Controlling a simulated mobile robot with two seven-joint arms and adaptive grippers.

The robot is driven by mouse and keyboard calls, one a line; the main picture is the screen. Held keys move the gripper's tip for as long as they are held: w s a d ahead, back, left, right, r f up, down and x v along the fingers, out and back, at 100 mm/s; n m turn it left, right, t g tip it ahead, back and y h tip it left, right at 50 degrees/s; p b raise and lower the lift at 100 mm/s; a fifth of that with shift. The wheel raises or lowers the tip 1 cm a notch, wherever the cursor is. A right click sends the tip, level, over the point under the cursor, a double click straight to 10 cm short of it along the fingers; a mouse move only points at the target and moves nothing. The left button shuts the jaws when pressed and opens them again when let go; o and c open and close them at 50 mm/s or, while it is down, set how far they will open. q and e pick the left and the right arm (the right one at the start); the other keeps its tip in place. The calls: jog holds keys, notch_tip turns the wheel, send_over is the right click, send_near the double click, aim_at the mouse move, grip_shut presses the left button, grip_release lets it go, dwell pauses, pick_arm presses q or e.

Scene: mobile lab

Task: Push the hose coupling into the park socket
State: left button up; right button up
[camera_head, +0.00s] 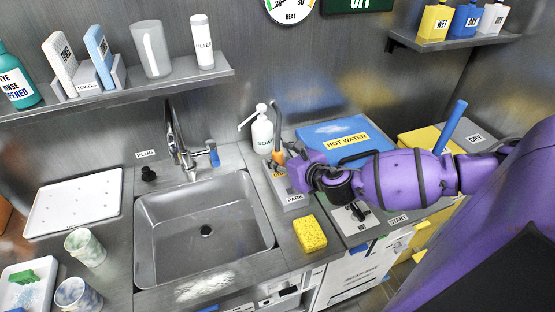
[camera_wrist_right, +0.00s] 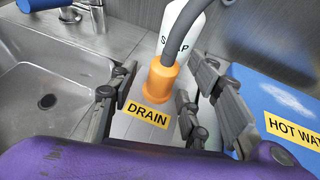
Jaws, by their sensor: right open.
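The hose coupling is an orange fitting (camera_wrist_right: 160,80) on a dark grey hose (camera_wrist_right: 190,35). In the right wrist view it stands upright just behind the yellow DRAIN label, between my right gripper's fingers (camera_wrist_right: 165,88). The fingers are open, with gaps to the coupling. In the head view the coupling (camera_head: 277,157) shows small beside my purple right gripper (camera_head: 288,168). The PARK label (camera_head: 295,198) is on the grey block (camera_head: 285,188) right of the sink. The park socket itself is hidden behind my gripper. My left gripper is not in view.
A white soap bottle (camera_head: 262,132) stands close behind the coupling. The blue HOT WATER unit (camera_head: 325,132) is to the right. The sink (camera_head: 205,215) and faucet (camera_head: 178,140) are to the left. A yellow sponge (camera_head: 310,234) lies in front of the block.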

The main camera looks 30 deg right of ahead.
jog(key=c, duration=1.1)
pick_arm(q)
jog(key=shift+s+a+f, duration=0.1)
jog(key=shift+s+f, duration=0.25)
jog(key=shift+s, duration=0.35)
pick_arm(e)
jog(key=shift+r, duration=0.1)
grip_shut()
